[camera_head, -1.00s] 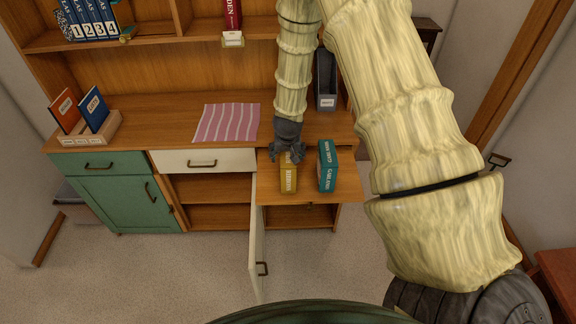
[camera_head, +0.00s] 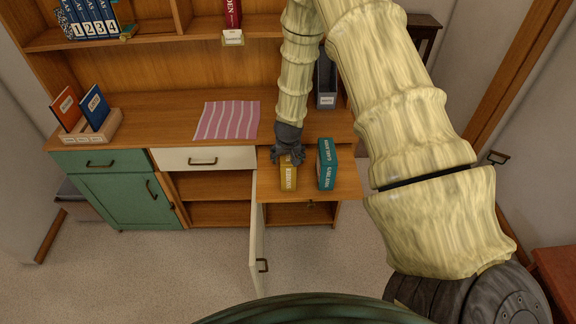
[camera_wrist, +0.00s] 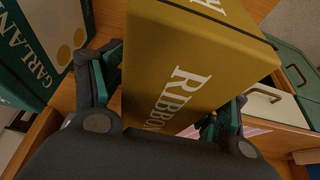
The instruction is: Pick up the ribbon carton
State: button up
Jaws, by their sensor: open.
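The ribbon carton (camera_head: 289,178) is a mustard-yellow box with white lettering, standing on the pulled-out wooden shelf. In the wrist view the carton (camera_wrist: 190,65) fills the middle, its face close to the palm. My gripper (camera_head: 289,158) is over the carton's top, pointing down. In the wrist view my gripper (camera_wrist: 165,95) is open, with one finger on each side of the carton. Whether the fingers touch it I cannot tell.
A teal garland carton (camera_head: 327,165) stands just right of the ribbon carton, close to one finger in the wrist view (camera_wrist: 45,45). A striped cloth (camera_head: 227,120) lies on the counter to the left. A cabinet door (camera_head: 259,245) hangs open below.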

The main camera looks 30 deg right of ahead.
jog(key=shift+f, duration=0.2)
jog(key=shift+c, duration=0.2)
jog(key=c, duration=1.2)
